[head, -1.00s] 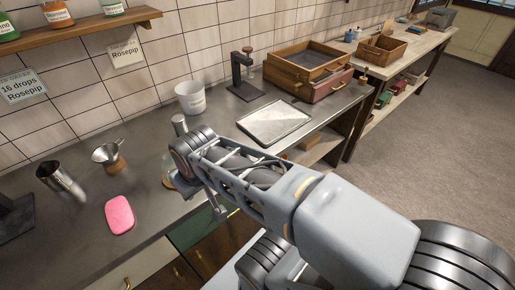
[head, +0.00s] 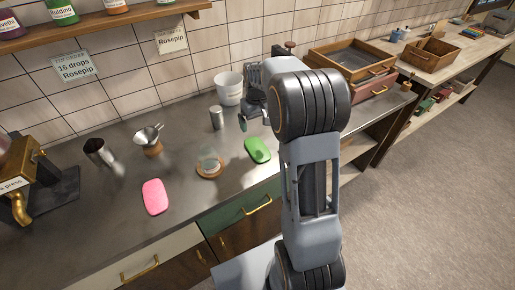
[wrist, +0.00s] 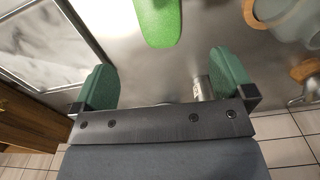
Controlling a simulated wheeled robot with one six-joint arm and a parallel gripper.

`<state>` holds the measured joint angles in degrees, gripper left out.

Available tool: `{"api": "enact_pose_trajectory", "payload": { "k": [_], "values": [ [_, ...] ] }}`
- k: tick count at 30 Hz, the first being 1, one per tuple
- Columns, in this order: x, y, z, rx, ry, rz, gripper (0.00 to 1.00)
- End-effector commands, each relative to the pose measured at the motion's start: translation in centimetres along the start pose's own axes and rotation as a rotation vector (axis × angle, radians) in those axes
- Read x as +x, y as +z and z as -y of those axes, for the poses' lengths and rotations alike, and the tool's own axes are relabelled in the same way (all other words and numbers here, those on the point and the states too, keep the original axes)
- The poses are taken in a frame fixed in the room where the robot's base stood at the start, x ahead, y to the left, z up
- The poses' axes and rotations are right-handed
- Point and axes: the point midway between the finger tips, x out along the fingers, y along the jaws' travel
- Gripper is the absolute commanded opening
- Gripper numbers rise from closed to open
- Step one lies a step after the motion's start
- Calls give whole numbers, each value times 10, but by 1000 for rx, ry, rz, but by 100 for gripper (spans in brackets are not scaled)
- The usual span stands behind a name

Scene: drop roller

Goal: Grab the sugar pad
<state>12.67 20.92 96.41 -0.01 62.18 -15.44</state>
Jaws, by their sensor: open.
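Two soft-looking pads lie on the dark metal counter (head: 110,212). One is pink (head: 155,197), at the front left in the head view. The other is green (head: 257,150), right of the glass jar, and also shows at the top of the wrist view (wrist: 158,20). No label tells me which is the sugar pad. My gripper (head: 253,120) is above the counter, behind the green pad in the head view. In the wrist view its green fingers (wrist: 165,80) are wide apart with nothing held between them. The pink pad is not in the wrist view.
A glass jar on a cork base (head: 209,165) stands between the pads. A metal cylinder (head: 217,118), white bucket (head: 229,88), funnel (head: 149,136), steel cup (head: 98,152) and press (head: 22,175) stand around. A tray (wrist: 45,45) lies left in the wrist view.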

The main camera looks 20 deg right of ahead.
Motion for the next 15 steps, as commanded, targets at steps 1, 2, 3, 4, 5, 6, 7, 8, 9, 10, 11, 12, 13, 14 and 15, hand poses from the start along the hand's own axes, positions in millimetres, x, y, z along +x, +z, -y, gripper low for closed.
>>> {"api": "enact_pose_trajectory", "payload": {
  "k": [1, 2, 3, 4, 5, 6, 7, 8, 9, 10, 11, 12, 13, 14, 15],
  "values": [
    [8, -2, -2, 1, -3, 9, 100],
    [12, -3, -3, 0, -3, 10, 100],
    [20, -3, -4, 0, -4, 13, 100],
    [26, -3, -4, 0, -4, 14, 100],
    [31, -3, -4, -1, -4, 13, 100],
    [38, -3, -4, -1, -4, 14, 100],
    [44, -3, -4, -1, -4, 14, 100],
    [49, -3, -4, -1, -4, 13, 100],
    [56, -3, -3, -1, -4, 14, 100],
    [61, -3, -3, -1, -4, 13, 100],
    [65, -3, -3, -1, -3, 12, 100],
    [70, -3, -3, -1, -3, 12, 100],
    [74, -3, -3, -1, -3, 11, 100],
    [77, -3, -3, -1, -3, 12, 100],
    [80, -3, -3, -1, -3, 11, 100]
  ]
}}
